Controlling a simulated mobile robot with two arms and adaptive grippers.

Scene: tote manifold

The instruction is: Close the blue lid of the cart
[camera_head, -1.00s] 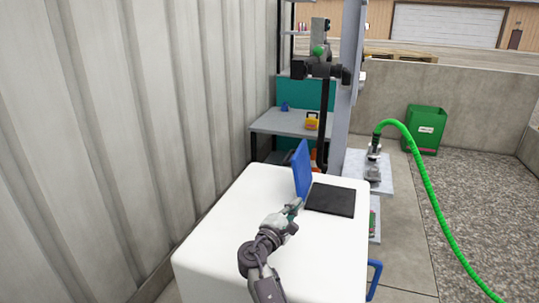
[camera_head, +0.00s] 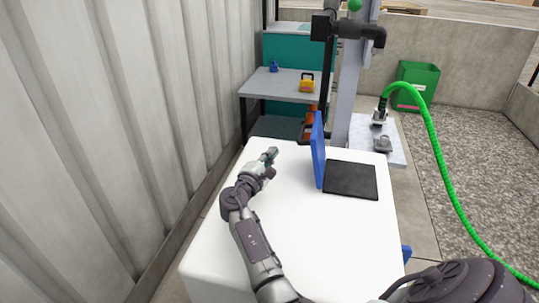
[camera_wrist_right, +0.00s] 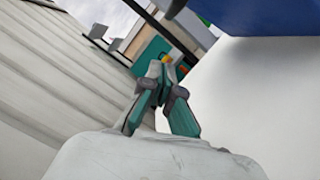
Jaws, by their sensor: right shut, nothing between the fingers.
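The blue lid (camera_head: 318,152) stands upright, open, on the white cart (camera_head: 300,235), along the left edge of a black square opening (camera_head: 350,179). My right gripper (camera_head: 269,155) is over the cart's top to the left of the lid, apart from it and empty. In the right wrist view, the fingers (camera_wrist_right: 166,66) meet at their tips, and the blue lid (camera_wrist_right: 270,18) fills the upper right. My left gripper is not in view.
A corrugated wall (camera_head: 90,150) runs close along the left. Behind the cart are a grey shelf (camera_head: 283,84) with a yellow item (camera_head: 306,84) and a grey post (camera_head: 355,95). A green hose (camera_head: 437,150) and green bin (camera_head: 416,82) are on the right.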

